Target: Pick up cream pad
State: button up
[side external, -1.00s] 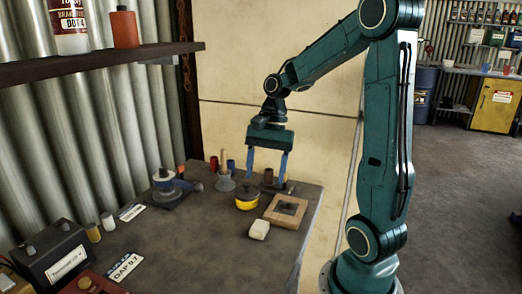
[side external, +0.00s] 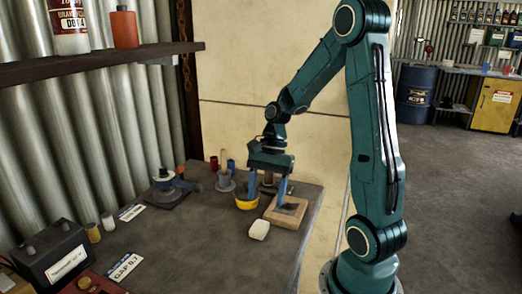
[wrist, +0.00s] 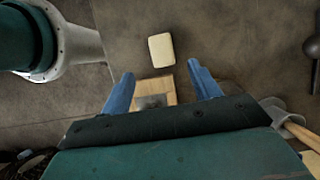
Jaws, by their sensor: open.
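The cream pad (side external: 259,230) is a small off-white block with rounded corners. It lies flat on the dark bench, near the bench's front right edge; it also shows in the wrist view (wrist: 161,50), beyond the fingertips. My gripper (side external: 267,204) is open and empty, with two blue fingers pointing down. In the side view it hangs behind the pad, over the yellow pot and the wooden frame. In the wrist view the gap between the fingertips (wrist: 162,80) has the wooden frame below it. The gripper and pad are apart.
The wooden frame (side external: 293,215) lies just right of the pad. The yellow pot (side external: 246,204) stands behind it, partly hidden by a finger. The bench (side external: 200,240) left of the pad is clear.

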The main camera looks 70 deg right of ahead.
aim_at(260, 225)
jog(key=shift+x, duration=1.55)
jog(key=shift+f, duration=0.1)
jog(key=shift+x, duration=2.5)
jog(key=shift+w, duration=0.15)
jog(key=shift+c, duration=0.2)
jog(key=c, duration=1)
